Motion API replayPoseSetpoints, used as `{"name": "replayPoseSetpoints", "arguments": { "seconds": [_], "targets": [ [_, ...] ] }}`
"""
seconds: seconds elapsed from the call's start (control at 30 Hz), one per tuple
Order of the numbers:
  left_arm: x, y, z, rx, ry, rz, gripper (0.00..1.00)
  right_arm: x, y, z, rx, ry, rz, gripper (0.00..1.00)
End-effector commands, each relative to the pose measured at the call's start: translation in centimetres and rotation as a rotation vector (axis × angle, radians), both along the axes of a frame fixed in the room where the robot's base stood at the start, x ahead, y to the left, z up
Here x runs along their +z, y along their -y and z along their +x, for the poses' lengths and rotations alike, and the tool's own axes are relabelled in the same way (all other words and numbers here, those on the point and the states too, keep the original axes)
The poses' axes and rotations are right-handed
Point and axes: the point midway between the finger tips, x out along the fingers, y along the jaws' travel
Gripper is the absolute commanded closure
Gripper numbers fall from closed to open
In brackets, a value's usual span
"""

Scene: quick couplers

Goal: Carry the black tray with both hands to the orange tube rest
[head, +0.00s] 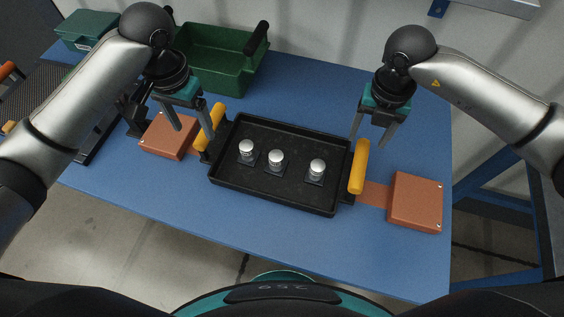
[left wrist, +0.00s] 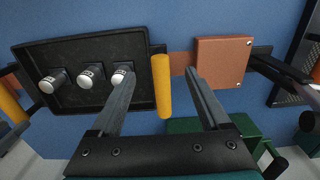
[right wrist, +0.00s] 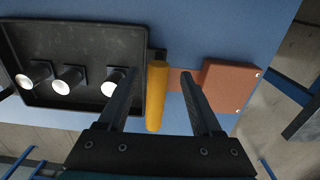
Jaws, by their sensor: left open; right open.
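The black tray (head: 290,195) lies flat on the blue table with three silver-topped cylinders in it. Its left yellow handle (head: 209,126) and right yellow handle (head: 359,166) stand at its short ends. My left gripper (head: 191,127) is open above the left handle; in the left wrist view that handle (left wrist: 161,88) shows between the fingers, nearer one. My right gripper (head: 369,142) is open above the right handle, which shows between its fingers in the right wrist view (right wrist: 156,97). Neither gripper visibly touches. An orange tube (head: 9,70) shows at the far left edge, beside a dark mesh surface, partly cut off.
Orange-brown blocks stand left (head: 169,136) and right (head: 416,202) of the tray, with a flat strip (head: 373,194) running from the right one toward it. A green bin (head: 215,68) and a green box (head: 85,32) stand behind. The table's front strip is clear.

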Motion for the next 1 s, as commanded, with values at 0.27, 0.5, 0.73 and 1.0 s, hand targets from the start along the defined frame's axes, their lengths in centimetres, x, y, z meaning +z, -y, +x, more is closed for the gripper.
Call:
{"name": "replayPoseSetpoints", "arguments": {
  "seconds": [0.27, 0.5, 0.73, 1.0],
  "targets": [
    [-0.1, 0.0, 0.0, 0.0, 0.0, 0.0, 0.21, 4.9, 0.0, 0.0, 0.0, 0.002, 0.0, 0.34],
    [-0.1, 0.0, 0.0, 0.0, 0.0, 0.0, 0.21, 5.9, 0.0, 0.0, -0.001, 0.0, 0.0, 0.34],
    [-0.1, 0.0, 0.0, 0.0, 0.0, -0.001, 0.21, 5.9, 0.0, 0.0, -0.001, -0.001, 0.0, 0.34],
    [-0.1, 0.0, 0.0, 0.0, 0.0, -0.001, 0.21, 5.9, 0.0, 0.0, -0.001, -0.001, -0.001, 0.34]
  ]
}}
